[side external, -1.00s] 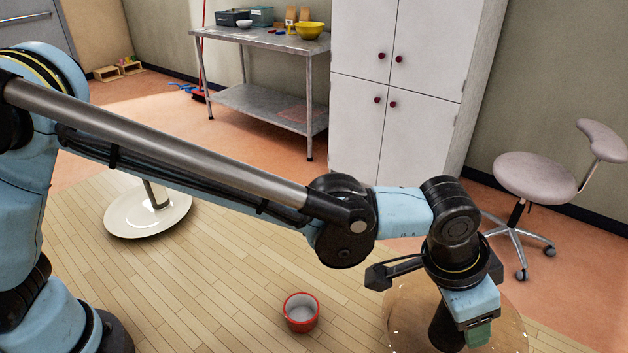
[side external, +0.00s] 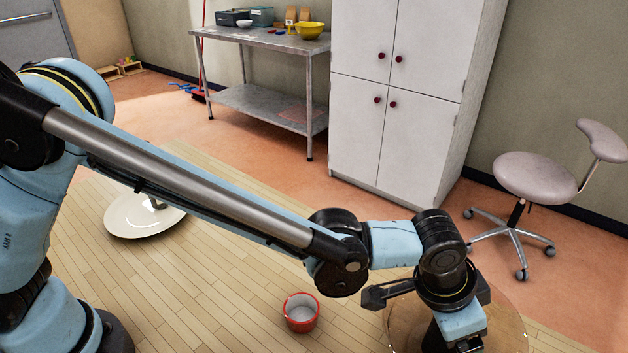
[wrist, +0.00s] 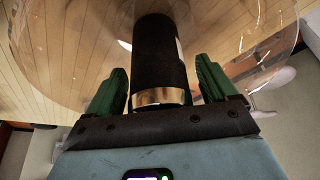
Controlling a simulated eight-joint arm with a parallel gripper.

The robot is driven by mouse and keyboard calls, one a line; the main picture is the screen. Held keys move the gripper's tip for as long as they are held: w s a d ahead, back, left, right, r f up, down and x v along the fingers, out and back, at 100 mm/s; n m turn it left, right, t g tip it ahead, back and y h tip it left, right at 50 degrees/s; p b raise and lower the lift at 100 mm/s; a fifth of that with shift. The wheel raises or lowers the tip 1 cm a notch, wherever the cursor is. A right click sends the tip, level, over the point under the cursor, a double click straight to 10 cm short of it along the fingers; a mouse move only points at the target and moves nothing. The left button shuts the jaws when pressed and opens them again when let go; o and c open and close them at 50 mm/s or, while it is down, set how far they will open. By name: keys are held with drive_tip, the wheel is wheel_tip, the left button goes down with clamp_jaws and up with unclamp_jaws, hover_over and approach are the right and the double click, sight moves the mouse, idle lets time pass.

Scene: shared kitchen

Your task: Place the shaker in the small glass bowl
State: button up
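The shaker (wrist: 158,55), a black cylinder with a gold band at its near end, stands between the two green fingers of my gripper (wrist: 160,75) in the wrist view. Gaps show between it and both fingers, so my gripper is open around it. The clear glass bowl (wrist: 75,85) curves around and beyond the shaker and fingers. In the side view the bowl (side external: 508,318) is at the lower right, beneath my gripper and partly cut off by the frame. The shaker is mostly hidden there. I cannot tell whether it touches the bowl's bottom.
A red cup (side external: 301,314) with a pale inside stands left of the bowl on the wooden surface. A white plate-like disc (side external: 140,219) lies farther left. A metal table, a white cabinet (side external: 400,110) and a stool (side external: 535,178) stand behind. The wood between disc and cup is clear.

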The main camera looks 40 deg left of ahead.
drive_tip(key=v, duration=1.2)
drive_tip(key=w+a+r+n+t, duration=0.1)
drive_tip(key=a+n, duration=0.1)
drive_tip(key=a, duration=0.8)
drive_tip(key=w+a+r+n+t, duration=0.1)
drive_tip(key=a+r+n, duration=0.1)
drive_tip(key=a, duration=0.7)
drive_tip(key=s+a+f+n+t+y, duration=0.1)
drive_tip(key=s+a+f+n, duration=0.1)
drive_tip(key=a, duration=0.7)
drive_tip(key=s+a+f+n+t+y, duration=0.1)
drive_tip(key=s+a+f+n+y, duration=0.1)
drive_tip(key=a, duration=0.6)
drive_tip(key=shift+s+a+f+n, duration=0.35)
drive_tip(key=shift+s+n, duration=0.15)
drive_tip(key=shift+s, duration=0.65)
